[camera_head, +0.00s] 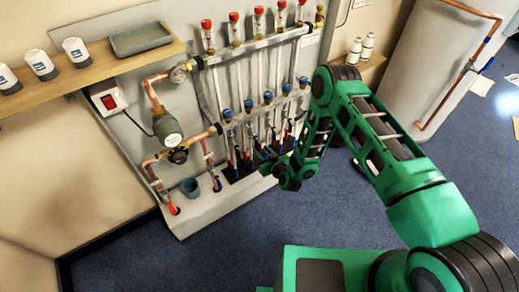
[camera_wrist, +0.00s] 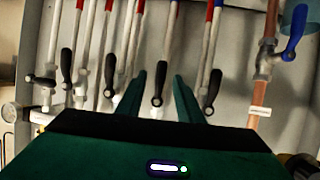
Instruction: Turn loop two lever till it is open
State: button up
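In the wrist view a row of black levers hangs among the pipes. One black lever (camera_wrist: 158,84) is between the two green fingers of my gripper (camera_wrist: 159,75). The fingers are apart, with a gap visible on each side of this lever. Another black lever (camera_wrist: 212,90) is just right of the right finger, and one more (camera_wrist: 110,72) is left of the left finger. No loop numbers are readable, so I cannot tell which is loop two.
A blue lever (camera_wrist: 294,34) sits on a copper pipe at the right of the wrist view. A white tank (camera_head: 430,60) stands right. The blue floor in front is clear.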

jog(key=shift+v, duration=2.4)
